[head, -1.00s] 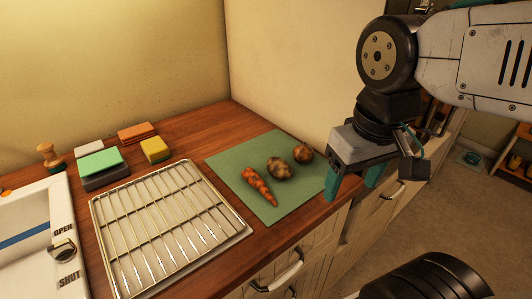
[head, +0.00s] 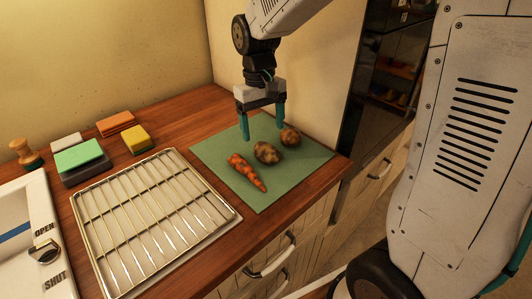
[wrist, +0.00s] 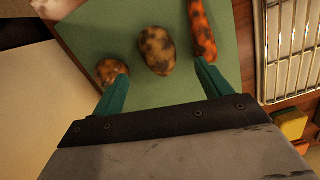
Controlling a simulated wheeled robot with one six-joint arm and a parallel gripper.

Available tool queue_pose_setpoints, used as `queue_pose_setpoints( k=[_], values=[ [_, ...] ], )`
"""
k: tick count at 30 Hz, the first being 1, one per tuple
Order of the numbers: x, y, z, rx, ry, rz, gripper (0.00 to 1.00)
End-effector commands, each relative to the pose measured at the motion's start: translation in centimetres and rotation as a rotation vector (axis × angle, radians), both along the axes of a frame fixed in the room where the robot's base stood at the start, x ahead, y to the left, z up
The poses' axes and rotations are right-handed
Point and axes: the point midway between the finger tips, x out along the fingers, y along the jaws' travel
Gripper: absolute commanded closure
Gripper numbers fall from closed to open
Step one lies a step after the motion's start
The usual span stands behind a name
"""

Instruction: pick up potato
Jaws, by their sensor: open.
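Two brown, dark-spotted potatoes lie on a green mat (head: 225,153) on the wooden counter. The larger potato (head: 267,153) is in the middle, and the smaller potato (head: 290,136) is to its right. My gripper (head: 262,133) points down above the back part of the mat, its teal fingers apart and empty. In the wrist view the larger potato (wrist: 156,50) shows ahead of the gap between the fingertips (wrist: 160,82), and the smaller potato (wrist: 109,70) is by the left fingertip. I cannot tell the exact height of the fingertips above the mat.
An orange-red carrot (head: 246,172) lies left of the larger potato. A wire rack on a tray (head: 150,220) stands left of the mat. Sponges (head: 80,157) and a sink (head: 25,245) are further left. A wall rises behind the mat; the counter's front edge is near it.

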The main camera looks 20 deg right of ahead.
Motion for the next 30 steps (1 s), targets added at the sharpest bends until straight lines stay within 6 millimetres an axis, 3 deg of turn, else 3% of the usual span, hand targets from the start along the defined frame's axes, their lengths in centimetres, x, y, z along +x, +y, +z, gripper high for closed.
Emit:
queue_pose_setpoints(
  k=[15, 24, 30],
  values=[
    [-0.9, -0.3, -6.6, 0.0, 0.002, -0.001, 0.23],
    [-1.0, -0.3, -7.1, 0.0, 0.0, -0.002, 0.23],
    [-1.0, -0.3, -7.1, 0.0, 0.0, -0.002, 0.74]
  ],
)
